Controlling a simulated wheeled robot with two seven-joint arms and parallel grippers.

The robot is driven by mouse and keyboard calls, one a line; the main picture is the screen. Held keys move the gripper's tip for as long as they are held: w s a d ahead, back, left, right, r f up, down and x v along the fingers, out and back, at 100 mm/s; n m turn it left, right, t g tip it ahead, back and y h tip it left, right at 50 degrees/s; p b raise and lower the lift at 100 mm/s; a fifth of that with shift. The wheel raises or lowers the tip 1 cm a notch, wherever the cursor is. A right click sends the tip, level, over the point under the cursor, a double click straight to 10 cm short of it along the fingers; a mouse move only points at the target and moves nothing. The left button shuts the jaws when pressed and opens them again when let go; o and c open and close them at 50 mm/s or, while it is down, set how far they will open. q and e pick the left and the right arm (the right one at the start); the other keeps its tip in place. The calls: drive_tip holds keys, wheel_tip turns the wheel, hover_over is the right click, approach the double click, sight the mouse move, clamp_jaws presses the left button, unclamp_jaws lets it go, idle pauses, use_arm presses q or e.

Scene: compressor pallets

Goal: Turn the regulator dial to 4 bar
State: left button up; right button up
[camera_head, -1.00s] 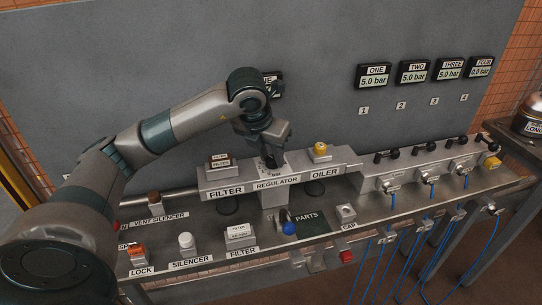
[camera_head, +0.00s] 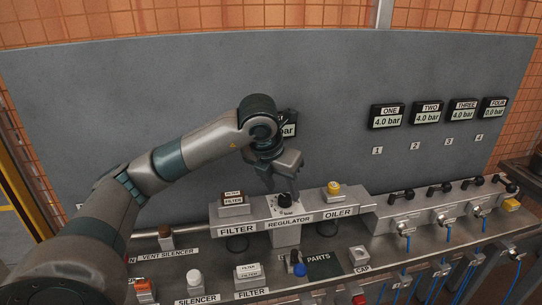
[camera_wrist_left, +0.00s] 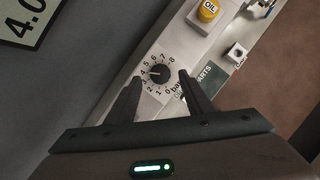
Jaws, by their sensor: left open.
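The regulator dial (camera_head: 285,200) is a black knob with a numbered scale, on the block labelled REGULATOR. In the left wrist view the dial (camera_wrist_left: 159,74) has its light mark pointing toward about the 4. My left gripper (camera_head: 282,179) is open above the dial and apart from it. In the left wrist view its two fingers (camera_wrist_left: 161,78) appear on either side of the dial with nothing held. Displays ONE (camera_head: 388,121), TWO (camera_head: 426,118) and THREE (camera_head: 462,115) read 4.0 bar. FOUR (camera_head: 494,108) reads 0.0 bar. My right gripper is not in view.
The filter block (camera_head: 236,209) and the oiler (camera_head: 333,189) with its yellow cap flank the regulator closely. Several black valve levers (camera_head: 402,196) stand to the right. Loose parts such as a silencer (camera_head: 194,281) lie on the bench front. The grey back panel is close behind.

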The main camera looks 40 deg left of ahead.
use_arm(q)
drive_tip(key=v, duration=1.4)
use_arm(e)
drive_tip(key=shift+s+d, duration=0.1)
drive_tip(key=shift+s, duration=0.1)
use_arm(q)
drive_tip(key=shift+r, duration=0.1)
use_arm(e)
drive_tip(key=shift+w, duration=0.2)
